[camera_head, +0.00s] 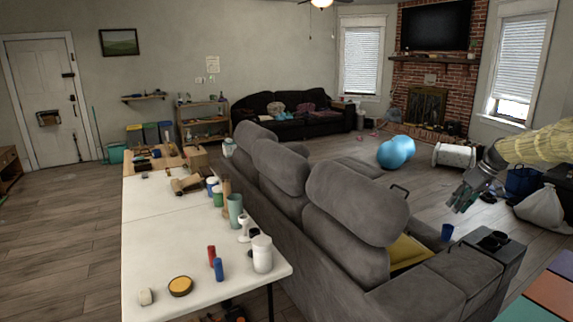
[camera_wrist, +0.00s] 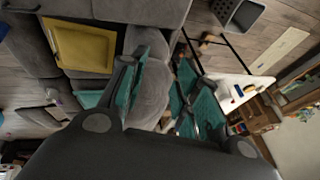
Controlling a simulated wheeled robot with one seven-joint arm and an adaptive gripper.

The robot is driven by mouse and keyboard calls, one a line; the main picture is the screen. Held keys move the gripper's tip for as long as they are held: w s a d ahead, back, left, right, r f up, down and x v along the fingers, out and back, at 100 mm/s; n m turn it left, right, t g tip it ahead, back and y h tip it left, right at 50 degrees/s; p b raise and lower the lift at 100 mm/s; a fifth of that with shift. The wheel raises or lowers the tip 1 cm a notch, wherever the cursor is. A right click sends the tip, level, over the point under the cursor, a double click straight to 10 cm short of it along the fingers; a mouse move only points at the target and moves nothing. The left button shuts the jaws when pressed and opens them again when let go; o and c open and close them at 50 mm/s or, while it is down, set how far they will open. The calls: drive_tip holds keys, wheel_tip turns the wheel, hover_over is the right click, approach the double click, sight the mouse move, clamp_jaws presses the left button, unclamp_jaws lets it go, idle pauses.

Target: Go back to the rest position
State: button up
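My gripper (camera_head: 463,197) hangs in mid-air at the right of the head view, on my pale yellow arm, beyond the back of the grey sofa (camera_head: 420,285). In the wrist view its two teal-padded fingers (camera_wrist: 163,75) stand apart, with nothing held between them. The wrist view is tilted and looks across the grey sofa, with a yellow cushion (camera_wrist: 82,46) at upper left and the white table (camera_wrist: 243,88) at right.
The white table (camera_head: 150,235) holds several cups, bottles and tools along the sofa's back. A blue ball (camera_head: 395,152) and a white bag (camera_head: 541,208) lie on the floor.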

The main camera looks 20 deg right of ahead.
drive_tip(key=w+a+f, duration=0.4)
drive_tip(key=a+f, duration=0.8)
drive_tip(key=s+a+f+m+g+h, duration=0.1)
drive_tip(key=s+a+f, duration=0.3)
drive_tip(key=a+f, duration=0.75)
drive_tip(key=s+a+f+g+h, duration=0.1)
drive_tip(key=s+a+f, duration=0.3)
drive_tip(key=a+f, duration=0.8)
drive_tip(key=s+a+f, duration=0.6)
drive_tip(key=s+a, duration=0.3)
drive_tip(key=s, duration=0.1)
drive_tip(key=s+a, duration=0.5)
drive_tip(key=s, duration=0.6)
drive_tip(key=s+a+f+g+h, duration=0.1)
drive_tip(key=s+a, duration=0.4)
drive_tip(key=s, duration=0.5)
drive_tip(key=s+a+m, duration=0.1)
drive_tip(key=s+a, duration=0.4)
drive_tip(key=s, duration=0.6)
drive_tip(key=shift+s+a+f, duration=0.3)
drive_tip(key=shift+s+f, duration=0.05)
